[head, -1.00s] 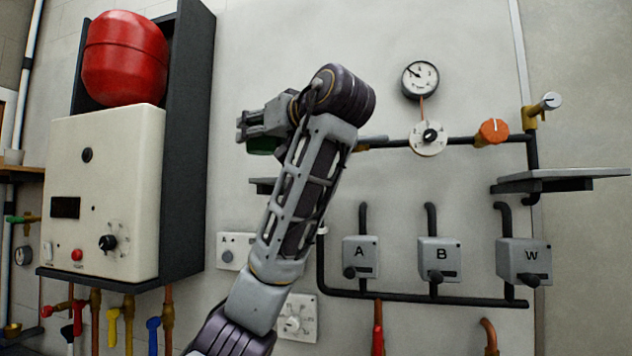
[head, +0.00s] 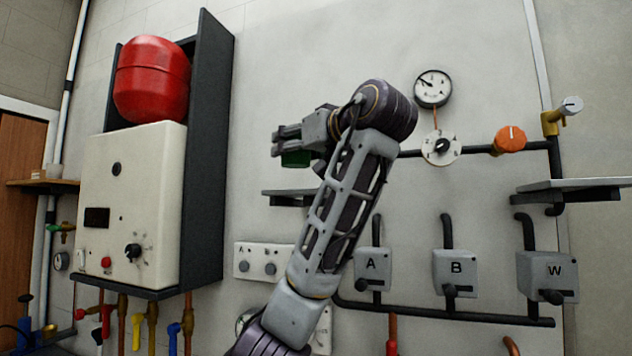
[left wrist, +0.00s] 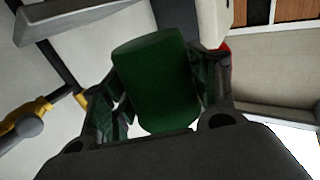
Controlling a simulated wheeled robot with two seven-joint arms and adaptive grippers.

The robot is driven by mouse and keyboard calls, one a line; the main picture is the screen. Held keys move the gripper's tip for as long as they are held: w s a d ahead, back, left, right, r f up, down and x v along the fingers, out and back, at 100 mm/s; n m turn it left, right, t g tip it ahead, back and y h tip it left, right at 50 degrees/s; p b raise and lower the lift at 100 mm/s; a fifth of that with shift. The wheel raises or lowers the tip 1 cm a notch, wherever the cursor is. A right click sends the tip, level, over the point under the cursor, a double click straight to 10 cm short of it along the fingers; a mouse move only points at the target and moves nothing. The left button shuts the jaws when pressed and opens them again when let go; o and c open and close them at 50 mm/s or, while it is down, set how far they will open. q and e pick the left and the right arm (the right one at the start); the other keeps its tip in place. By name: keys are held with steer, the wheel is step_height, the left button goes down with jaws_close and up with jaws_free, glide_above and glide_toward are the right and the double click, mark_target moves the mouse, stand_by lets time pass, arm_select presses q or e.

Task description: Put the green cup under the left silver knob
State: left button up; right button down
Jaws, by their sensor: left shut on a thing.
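The green cup (head: 296,159) is held in my left gripper (head: 276,142), which is shut on it, with its fingers pointing left. The cup hangs in the air in front of the wall, above the left end of the grey left shelf (head: 278,193) in the head view. In the left wrist view the green cup (left wrist: 157,80) fills the space between the fingers of the left gripper (left wrist: 158,88). A silver-grey knob (left wrist: 22,128) on a brass valve shows at the left there, apart from the cup. In the head view my left arm hides the left knob. My right gripper is not in view.
A silver knob (head: 572,106) on brass stands above the right shelf (head: 575,189). The boiler (head: 140,200) with its dark frame and red tank (head: 152,80) stands left of the gripper. An orange knob (head: 510,139), a gauge (head: 432,88) and switch boxes line the wall.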

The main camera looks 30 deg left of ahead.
arm_select(q)
steer(key=w+a+p, duration=0.1)
steer(key=w+p, duration=0.1)
steer(key=w, duration=0.3)
steer(key=w+a+p, duration=0.1)
steer(key=w+p, duration=0.1)
steer(key=w, duration=0.3)
steer(key=w+a+p, duration=0.1)
steer(key=w+p, duration=0.1)
steer(key=w, duration=0.3)
steer(key=shift+w+a+r, duration=0.1)
steer(key=shift+w+a, duration=0.05)
steer(key=shift+a, duration=0.25)
steer(key=shift+w+a, duration=0.2)
steer(key=shift+w, duration=0.5)
steer(key=shift+f+p, duration=0.4)
steer(key=shift+f, duration=1.5)
steer(key=shift+f, duration=0.2)
steer(key=o, duration=0.9)
